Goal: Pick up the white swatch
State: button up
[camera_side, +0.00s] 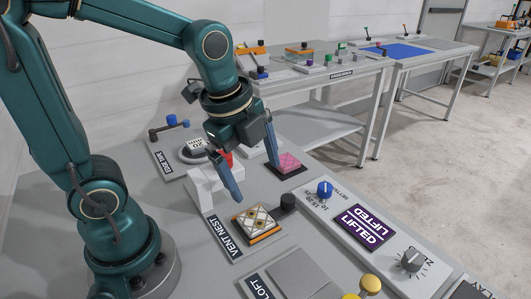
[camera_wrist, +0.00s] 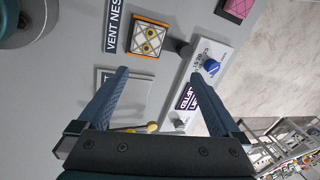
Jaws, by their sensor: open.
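The white swatch (camera_side: 256,221) has a tan lattice pattern with yellow spots and an orange edge. It lies beside the VENT NEST label, and it also shows in the wrist view (camera_wrist: 148,40) near the top. My gripper (camera_side: 256,182) is open and empty, above the bench and apart from the swatch. In the wrist view the blue fingers of my gripper (camera_wrist: 160,73) are spread wide, with the swatch beyond their tips.
A black knob (camera_side: 287,202) stands close to the swatch's right side. A pink swatch (camera_side: 286,163) lies farther back. A control panel with a blue knob (camera_side: 324,188) and a purple LIFTED display (camera_side: 362,226) is at right. A white block (camera_side: 203,188) stands left.

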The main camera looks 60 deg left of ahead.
aim_at(258, 221)
jog(key=f+g, duration=0.1)
jog(key=f, duration=0.1)
jog(key=w+f+m, duration=0.1)
jog(key=f, duration=0.1)
jog(key=f+m+g, duration=0.1)
jog(key=f, duration=0.1)
jog(key=shift+w+a+g, duration=0.15)
jog(key=shift+a+g, duration=0.15)
jog(key=shift+s+f, duration=0.2)
jog(key=shift+f, duration=2.65)
